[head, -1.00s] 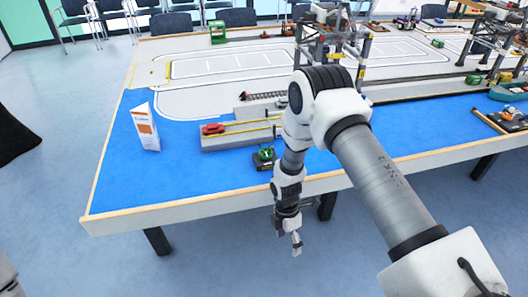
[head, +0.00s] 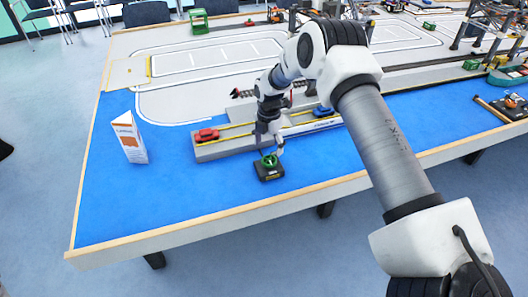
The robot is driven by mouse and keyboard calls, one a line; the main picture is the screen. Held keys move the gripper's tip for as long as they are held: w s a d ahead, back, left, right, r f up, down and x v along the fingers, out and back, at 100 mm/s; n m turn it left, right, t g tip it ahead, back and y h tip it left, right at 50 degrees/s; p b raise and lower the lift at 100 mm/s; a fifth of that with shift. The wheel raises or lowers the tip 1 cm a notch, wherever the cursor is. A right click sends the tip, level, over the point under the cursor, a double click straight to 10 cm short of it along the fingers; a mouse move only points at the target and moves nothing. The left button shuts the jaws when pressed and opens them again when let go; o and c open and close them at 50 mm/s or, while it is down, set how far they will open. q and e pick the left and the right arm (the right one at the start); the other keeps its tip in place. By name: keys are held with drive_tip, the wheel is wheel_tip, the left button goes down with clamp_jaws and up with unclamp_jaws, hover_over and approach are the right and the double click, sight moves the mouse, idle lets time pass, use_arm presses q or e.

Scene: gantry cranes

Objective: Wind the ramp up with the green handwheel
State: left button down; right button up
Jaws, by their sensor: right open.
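The green handwheel (head: 270,160) sits on a small black box (head: 269,173) near the front edge of the blue table. My right gripper (head: 276,150) is open, pointing down right at the handwheel; whether it touches the wheel is too small to tell. Behind it lies a long grey ramp piece (head: 218,147) with yellow lines, with a red car (head: 206,135) at its left end and a blue car (head: 322,111) at its right. My right arm hides part of the ramp's middle. My left gripper is not in view.
A white and orange folded card (head: 130,138) stands on the blue mat at left. A dark screw-like rod (head: 243,93) lies behind the ramp. Crane frames (head: 480,30) and a green tray (head: 508,76) stand at the right. The blue mat (head: 190,195) in front is clear.

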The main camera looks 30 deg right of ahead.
sight(269, 159)
drive_tip(key=f, duration=0.1)
drive_tip(key=s+f, duration=0.1)
drive_tip(key=shift+f+p, duration=0.35)
drive_tip(key=shift+f, duration=0.05)
drive_tip(key=f, duration=0.1)
drive_tip(key=w+f, duration=0.1)
drive_tip(key=f, duration=0.1)
drive_tip(key=shift+d+f, duration=0.1)
drive_tip(key=shift+f, duration=0.1)
drive_tip(key=shift+s+r, duration=0.15)
drive_tip(key=shift+r, duration=0.1)
drive_tip(key=shift+s, duration=0.1)
drive_tip(key=c, duration=1.2)
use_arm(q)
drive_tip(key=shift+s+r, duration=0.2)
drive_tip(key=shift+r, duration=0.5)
use_arm(e)
drive_tip(key=shift+o, duration=0.2)
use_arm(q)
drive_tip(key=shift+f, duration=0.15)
use_arm(e)
drive_tip(key=shift+f, duration=0.1)
